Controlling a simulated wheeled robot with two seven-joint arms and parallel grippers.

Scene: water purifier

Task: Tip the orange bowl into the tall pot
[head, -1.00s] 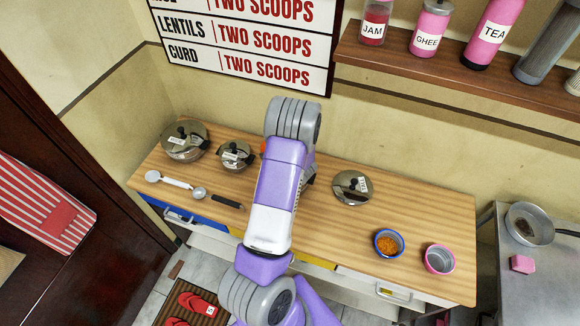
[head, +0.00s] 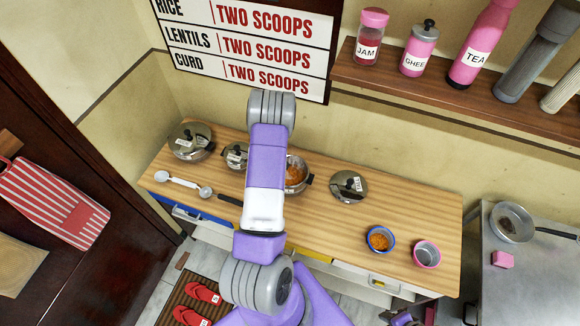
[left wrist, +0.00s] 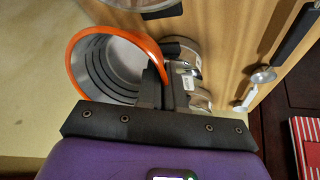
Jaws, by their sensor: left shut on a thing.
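My left gripper (left wrist: 155,85) is shut on the rim of the orange bowl (left wrist: 163,58) in the left wrist view. The bowl is tilted, and the grey inside that I can see looks bare. In the head view my own arm hides the gripper and the bowl. An open metal pot (head: 297,173), which looks like the tall pot, shows just right of my arm, with orange food (head: 294,176) inside. My arm covers its left part. I cannot tell the exact gap between bowl and pot.
A loose lid (head: 348,186) lies right of the pot. A blue bowl (head: 381,239) with orange food and a pink bowl (head: 427,254) stand further right. Lidded pots (head: 190,142) and spoons (head: 178,181) are at the left. A shelf (head: 425,85) juts out above.

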